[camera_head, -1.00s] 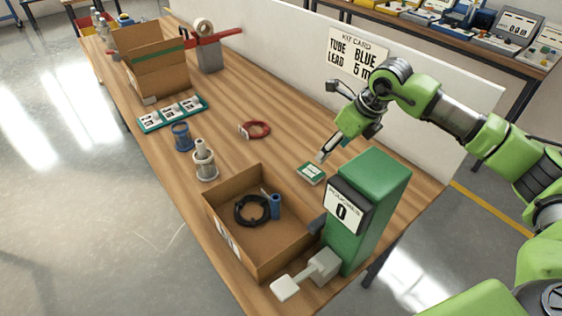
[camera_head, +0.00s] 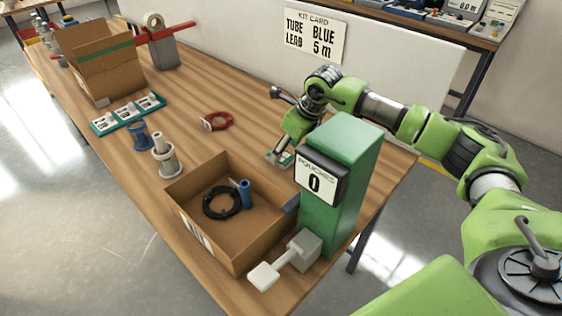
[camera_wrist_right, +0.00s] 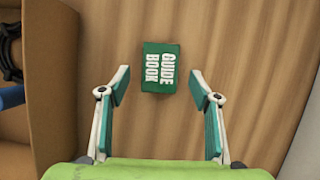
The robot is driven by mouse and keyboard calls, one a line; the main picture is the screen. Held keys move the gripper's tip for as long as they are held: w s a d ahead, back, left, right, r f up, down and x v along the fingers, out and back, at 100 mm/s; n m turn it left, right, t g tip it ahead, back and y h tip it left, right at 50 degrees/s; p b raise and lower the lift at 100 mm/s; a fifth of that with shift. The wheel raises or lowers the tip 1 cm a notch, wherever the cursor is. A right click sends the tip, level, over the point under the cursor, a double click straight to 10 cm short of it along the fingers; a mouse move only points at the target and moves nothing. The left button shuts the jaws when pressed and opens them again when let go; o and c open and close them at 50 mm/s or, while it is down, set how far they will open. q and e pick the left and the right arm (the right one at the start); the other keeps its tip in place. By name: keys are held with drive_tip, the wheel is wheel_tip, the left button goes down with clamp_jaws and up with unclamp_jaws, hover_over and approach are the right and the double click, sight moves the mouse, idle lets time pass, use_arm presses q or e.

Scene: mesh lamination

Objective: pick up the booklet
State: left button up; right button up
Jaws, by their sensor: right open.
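The booklet (camera_wrist_right: 160,68) is small and green with white "GUIDE BOOK" lettering. It lies flat on the wooden table in the right wrist view, ahead of and between the fingertips of my right gripper (camera_wrist_right: 158,88). The fingers are spread wide and do not touch it. In the head view the right gripper (camera_head: 279,160) points down over the booklet (camera_head: 284,159), which is partly hidden by the gripper and the green dispenser. My left gripper is not in view.
A cardboard box (camera_head: 252,254) holding a black cable coil (camera_head: 221,212) and a blue tube (camera_head: 245,194) stands beside the green dispenser (camera_head: 345,165). A red coil (camera_head: 217,122), spools and a green card tray (camera_head: 127,127) lie leftward. A white panel (camera_head: 380,60) stands behind.

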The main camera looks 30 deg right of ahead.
drive_tip(key=b+x, duration=0.1)
drive_tip(key=x, duration=0.1)
drive_tip(key=shift+w+f, duration=0.1)
drive_tip(key=shift+f, duration=0.25)
drive_tip(key=shift+r, duration=0.15)
drive_tip(key=c, duration=1.2)
